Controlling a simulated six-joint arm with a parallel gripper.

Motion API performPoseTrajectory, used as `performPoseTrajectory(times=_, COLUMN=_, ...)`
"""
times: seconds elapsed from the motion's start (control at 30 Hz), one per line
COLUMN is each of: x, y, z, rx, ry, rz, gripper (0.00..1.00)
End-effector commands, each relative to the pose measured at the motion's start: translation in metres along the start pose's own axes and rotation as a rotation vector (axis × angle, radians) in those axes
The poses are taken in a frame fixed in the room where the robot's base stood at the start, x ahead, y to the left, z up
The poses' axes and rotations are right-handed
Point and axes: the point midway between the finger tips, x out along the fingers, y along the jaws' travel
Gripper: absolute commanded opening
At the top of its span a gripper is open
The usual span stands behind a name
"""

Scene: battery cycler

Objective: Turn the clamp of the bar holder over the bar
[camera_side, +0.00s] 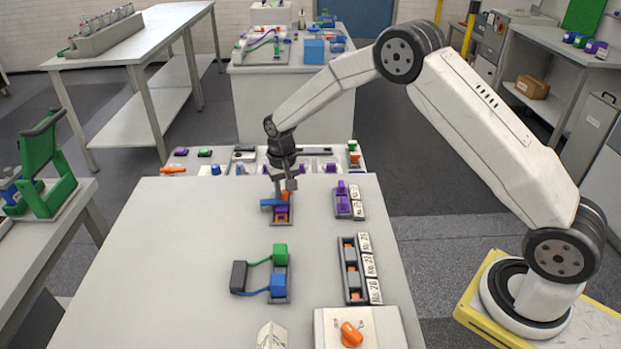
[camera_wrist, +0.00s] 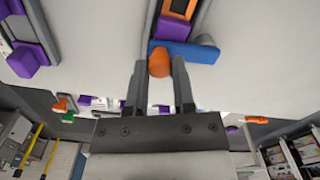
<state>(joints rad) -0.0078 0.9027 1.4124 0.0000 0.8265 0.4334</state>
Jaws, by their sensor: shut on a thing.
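The bar holder (camera_side: 282,220) is a small grey channel piece on the table, with purple and orange parts in it. It also shows at the top of the wrist view (camera_wrist: 151,25). Its blue clamp (camera_side: 269,203) lies crosswise at one end and sticks out to the left in the side view. In the wrist view the clamp (camera_wrist: 190,53) has an orange knob (camera_wrist: 160,58) at its left end. My gripper (camera_side: 283,188) points down over the holder, its fingers shut on the orange knob. I cannot tell which part in the channel is the bar.
A holder with purple blocks (camera_side: 342,200) stands to the right. A labelled rack (camera_side: 352,272) and a fixture with green and blue blocks (camera_side: 279,268) are nearer. An orange-knobbed box (camera_side: 350,334) is at the front. Small parts line the far edge; the table's left side is clear.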

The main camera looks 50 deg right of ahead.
Motion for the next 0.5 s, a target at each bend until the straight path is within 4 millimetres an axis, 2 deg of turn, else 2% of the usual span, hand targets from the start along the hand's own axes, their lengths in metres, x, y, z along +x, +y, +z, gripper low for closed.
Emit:
performPoseTrajectory(times=0.2, x=-0.0003, y=-0.0010, z=0.0046, rx=0.086, ry=-0.001, rz=0.001, gripper=0.00)
performPoseTrajectory(times=0.5, x=-0.0001, y=-0.0016, z=0.0061, rx=0.116, ry=-0.001, rz=0.001, gripper=0.00)
